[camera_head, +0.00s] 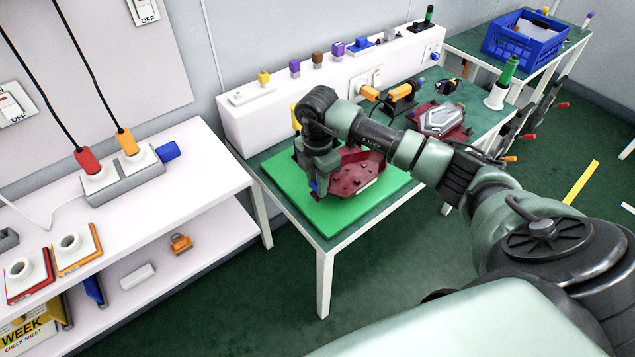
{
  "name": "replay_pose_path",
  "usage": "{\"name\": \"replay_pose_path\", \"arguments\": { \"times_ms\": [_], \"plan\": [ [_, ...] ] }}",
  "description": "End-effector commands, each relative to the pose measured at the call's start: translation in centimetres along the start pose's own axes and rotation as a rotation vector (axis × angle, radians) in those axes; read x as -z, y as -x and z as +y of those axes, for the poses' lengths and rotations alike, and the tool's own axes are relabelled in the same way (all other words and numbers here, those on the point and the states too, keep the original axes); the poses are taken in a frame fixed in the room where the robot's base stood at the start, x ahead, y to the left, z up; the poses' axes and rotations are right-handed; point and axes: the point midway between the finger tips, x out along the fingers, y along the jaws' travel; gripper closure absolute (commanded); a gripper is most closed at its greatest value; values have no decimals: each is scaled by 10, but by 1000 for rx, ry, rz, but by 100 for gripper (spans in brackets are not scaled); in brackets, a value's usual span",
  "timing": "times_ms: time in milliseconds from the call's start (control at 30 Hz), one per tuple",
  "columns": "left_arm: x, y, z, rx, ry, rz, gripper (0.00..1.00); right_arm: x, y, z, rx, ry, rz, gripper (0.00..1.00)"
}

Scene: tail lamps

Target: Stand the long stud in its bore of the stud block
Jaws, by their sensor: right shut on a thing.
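My right gripper (318,186) points down over the left part of the green mat (343,220), just left of a dark red lamp housing (362,168). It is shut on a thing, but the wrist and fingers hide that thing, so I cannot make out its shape. I cannot pick out the long stud or the stud block and its bores for certain in this view. My left gripper is not in view.
A white ledge (262,126) with several small coloured blocks runs behind the mat. A second red lamp part (445,121) and an orange-and-black tool (402,92) lie farther right. A blue crate (522,42) stands at the back right. The mat's front is clear.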

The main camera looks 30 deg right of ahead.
Motion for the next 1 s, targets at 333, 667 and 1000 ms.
{"name": "replay_pose_path", "arguments": {
  "times_ms": [333, 667, 1000],
  "plan": [
    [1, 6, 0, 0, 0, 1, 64, 0, 8, 0, -1, 0, 0, 100],
    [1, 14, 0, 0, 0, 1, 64, 0, 17, 0, -1, 0, 0, 100],
    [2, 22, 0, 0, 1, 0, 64, 0, 28, 0, -1, 0, 0, 100]
  ]
}}
